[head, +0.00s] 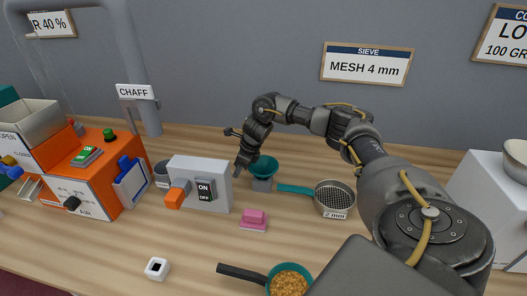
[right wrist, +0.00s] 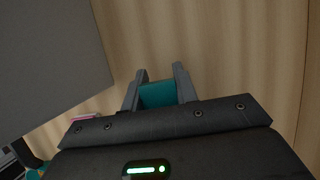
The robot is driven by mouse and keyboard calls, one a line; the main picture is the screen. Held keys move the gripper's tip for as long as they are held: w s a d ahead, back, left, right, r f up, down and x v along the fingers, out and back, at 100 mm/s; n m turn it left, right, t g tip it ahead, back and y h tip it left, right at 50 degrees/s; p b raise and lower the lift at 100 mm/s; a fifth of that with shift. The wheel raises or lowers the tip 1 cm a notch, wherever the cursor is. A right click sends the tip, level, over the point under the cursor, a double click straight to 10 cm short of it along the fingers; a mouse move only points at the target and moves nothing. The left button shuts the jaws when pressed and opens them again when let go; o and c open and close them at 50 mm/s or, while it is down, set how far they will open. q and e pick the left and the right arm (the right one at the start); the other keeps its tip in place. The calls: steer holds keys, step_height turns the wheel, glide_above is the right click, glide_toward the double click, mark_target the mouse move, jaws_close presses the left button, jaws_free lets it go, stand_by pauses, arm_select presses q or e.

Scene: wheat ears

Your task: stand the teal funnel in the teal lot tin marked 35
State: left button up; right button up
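No teal tin marked 35 can be made out. My left gripper is not in view.
The white switch box (head: 205,170) stands just left of the gripper. A pink block (head: 253,220) lies in front, a sieve (head: 334,199) to the right. A pan of grain (head: 288,281) and a small white cube (head: 157,268) are nearer. An orange machine (head: 95,165) stands left.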

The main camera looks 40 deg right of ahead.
steer(key=c, duration=0.4)
steer(key=shift+o, duration=0.2)
steer(key=shift+r+b, duration=0.5)
steer(key=shift+b, duration=0.05)
step_height(320, 180, up, 2)
steer(key=shift+s+r+b, duration=0.1)
steer(key=shift+r+b, duration=0.05)
steer(key=shift+b, duration=0.45)
steer(key=shift+s+a+r, duration=0.6)
steer(key=shift+s+r, duration=1.05)
steer(key=shift+s, duration=0.6)
steer(key=shift+s+a+r, duration=0.65)
steer(key=shift+s+r, duration=0.95)
steer(key=shift+s, duration=0.6)
steer(key=shift+s+a+r, duration=0.6)
steer(key=shift+s+r, duration=1.05)
steer(key=shift+s, duration=0.6)
